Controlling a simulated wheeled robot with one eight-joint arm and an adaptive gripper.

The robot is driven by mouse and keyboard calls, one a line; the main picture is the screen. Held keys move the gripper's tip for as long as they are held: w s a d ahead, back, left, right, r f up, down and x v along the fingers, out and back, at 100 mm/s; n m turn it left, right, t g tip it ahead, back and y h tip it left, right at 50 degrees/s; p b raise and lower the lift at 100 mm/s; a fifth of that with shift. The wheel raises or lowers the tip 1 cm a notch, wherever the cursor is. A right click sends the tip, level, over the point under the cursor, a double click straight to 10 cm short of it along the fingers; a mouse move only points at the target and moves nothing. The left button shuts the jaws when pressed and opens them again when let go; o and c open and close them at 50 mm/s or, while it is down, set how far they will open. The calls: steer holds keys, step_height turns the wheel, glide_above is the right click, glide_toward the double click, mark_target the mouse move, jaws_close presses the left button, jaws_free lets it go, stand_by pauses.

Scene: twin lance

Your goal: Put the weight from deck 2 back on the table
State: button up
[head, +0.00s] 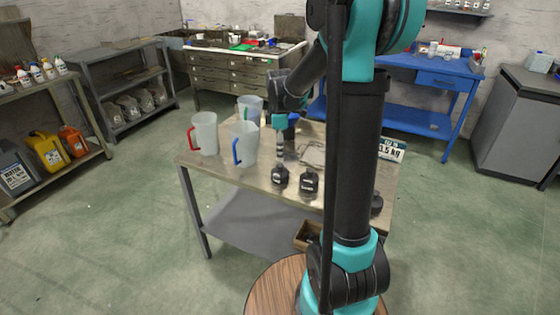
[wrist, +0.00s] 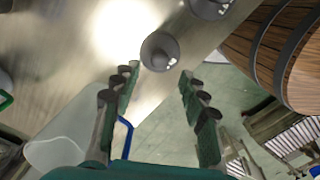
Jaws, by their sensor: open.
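Several dark weights with knobs stand near the table's front edge in the head view: one weight (head: 279,175) below my gripper, a second weight (head: 308,183) to its right, and a third weight (head: 377,203) partly behind my arm. My gripper (head: 279,155) points down over the wooden-topped table (head: 240,173). In the wrist view my gripper (wrist: 160,76) is open and empty. A round grey weight (wrist: 160,50) lies just past its fingertips, roughly centred between them. Another weight (wrist: 209,6) is cut by the top edge. I cannot tell which weight or surface is deck 2.
Translucent jugs stand on the table's left: a red-handled jug (head: 205,133), a blue-handled jug (head: 244,144) close to my gripper, and a green-handled jug (head: 249,109). A flat plate (head: 314,154) and a sign reading about 3.5 kg (head: 391,150) are to the right.

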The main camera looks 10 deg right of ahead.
mark_target(280, 164)
step_height(280, 164, up, 5)
steer(key=s+d+f+m+t, duration=0.2)
steer(key=s+f+m, duration=0.4)
steer(key=s, duration=0.5)
steer(key=s+d+f+m+t, duration=0.2)
steer(key=s+f+m, duration=0.3)
steer(key=s+m, duration=0.5)
steer(key=shift+s+d+f, duration=0.15)
steer(key=shift+s+f, duration=0.25)
steer(key=shift+s, duration=0.15)
